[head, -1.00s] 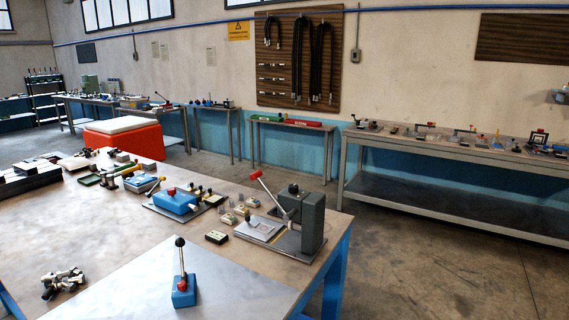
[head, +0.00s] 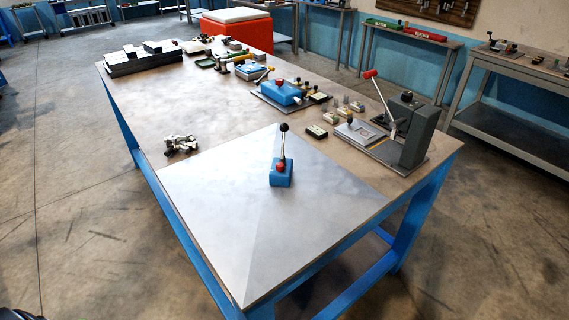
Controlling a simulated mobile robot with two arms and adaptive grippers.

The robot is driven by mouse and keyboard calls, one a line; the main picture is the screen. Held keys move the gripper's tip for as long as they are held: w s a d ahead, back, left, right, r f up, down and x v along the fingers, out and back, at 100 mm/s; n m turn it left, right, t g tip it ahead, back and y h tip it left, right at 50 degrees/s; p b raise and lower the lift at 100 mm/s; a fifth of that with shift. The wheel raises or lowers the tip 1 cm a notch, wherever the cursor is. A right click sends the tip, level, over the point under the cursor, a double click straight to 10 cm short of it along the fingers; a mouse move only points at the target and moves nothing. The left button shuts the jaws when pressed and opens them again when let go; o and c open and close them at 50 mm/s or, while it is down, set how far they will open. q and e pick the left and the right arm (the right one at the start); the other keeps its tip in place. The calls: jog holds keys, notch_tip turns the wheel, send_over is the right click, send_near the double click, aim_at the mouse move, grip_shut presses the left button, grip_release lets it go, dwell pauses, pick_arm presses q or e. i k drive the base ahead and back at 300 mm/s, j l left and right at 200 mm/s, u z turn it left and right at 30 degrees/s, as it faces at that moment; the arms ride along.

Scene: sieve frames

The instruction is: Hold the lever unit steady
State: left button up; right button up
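The lever unit (head: 281,172) stands upright on a light grey sheet at the near end of the workbench. It has a blue block base, a red collar and a thin metal lever with a black ball knob. The lever stands close to vertical. Nothing touches the unit. Neither of my grippers shows in the head view; a small dark shape at the bottom left corner is too cut off to identify.
The workbench (head: 140,103) has blue legs. A grey press with a red-tipped handle (head: 415,137) stands at its right edge. A blue device (head: 282,92) sits behind. A small metal part (head: 181,144) lies left of the lever unit. The sheet around the unit is clear.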

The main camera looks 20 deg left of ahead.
aim_at(280, 166)
jog(key=u, duration=0.4)
jog(key=i+l+u, duration=0.15)
jog(key=u, duration=0.3)
jog(key=i+l+u, duration=0.15)
jog(key=l+u, duration=0.55)
jog(key=u, duration=0.25)
jog(key=i+l, duration=0.05)
